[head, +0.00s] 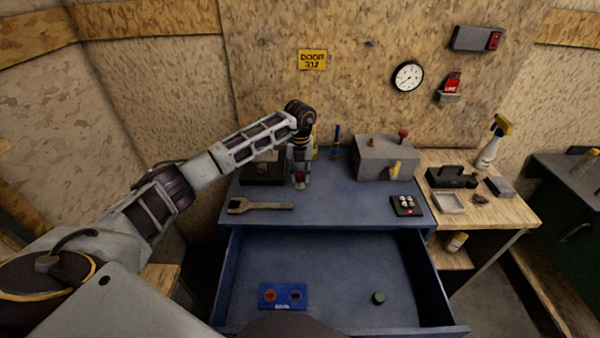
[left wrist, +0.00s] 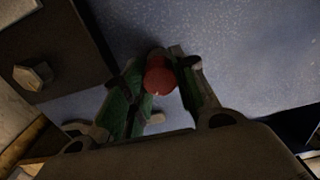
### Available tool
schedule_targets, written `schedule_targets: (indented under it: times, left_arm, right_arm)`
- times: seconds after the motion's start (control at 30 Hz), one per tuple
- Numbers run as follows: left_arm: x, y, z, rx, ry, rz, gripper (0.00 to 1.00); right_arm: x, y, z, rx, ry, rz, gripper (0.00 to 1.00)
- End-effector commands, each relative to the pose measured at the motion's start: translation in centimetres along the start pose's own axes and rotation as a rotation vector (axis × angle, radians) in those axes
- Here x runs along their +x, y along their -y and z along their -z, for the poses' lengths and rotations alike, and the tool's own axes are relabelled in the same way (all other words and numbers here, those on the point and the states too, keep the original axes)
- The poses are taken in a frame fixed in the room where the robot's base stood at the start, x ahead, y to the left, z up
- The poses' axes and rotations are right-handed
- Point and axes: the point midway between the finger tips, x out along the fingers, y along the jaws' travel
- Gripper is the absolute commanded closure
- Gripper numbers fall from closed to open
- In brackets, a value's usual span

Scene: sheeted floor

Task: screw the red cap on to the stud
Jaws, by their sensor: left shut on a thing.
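The red cap (left wrist: 160,77) is between the green-lined fingers of my left gripper (left wrist: 155,95) in the left wrist view. The fingers are shut on it. In the head view my left gripper (head: 300,182) points down over the blue bench top, at the right side of the dark box, with a bit of red (head: 300,175) between its fingers. I cannot make out the stud; the gripper and cap may hide it. I cannot tell whether the cap touches anything below. My right gripper is not in view.
The dark box (head: 256,181) stands beside the gripper. A wrench-like tool (head: 262,206) lies in front. The open drawer (head: 335,262) holds a blue block (head: 283,296) and a dark round piece (head: 378,297).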

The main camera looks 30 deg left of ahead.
Motion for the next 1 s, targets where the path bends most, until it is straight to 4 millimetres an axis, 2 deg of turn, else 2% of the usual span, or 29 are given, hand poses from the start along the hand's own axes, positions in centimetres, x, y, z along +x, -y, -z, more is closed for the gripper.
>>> schedule_targets:
  times: [1.0]
  left_arm:
    - [0.69,-0.01,0.02,-0.001,0.000,0.000,0.97]
  right_arm:
    - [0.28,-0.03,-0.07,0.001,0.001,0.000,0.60]
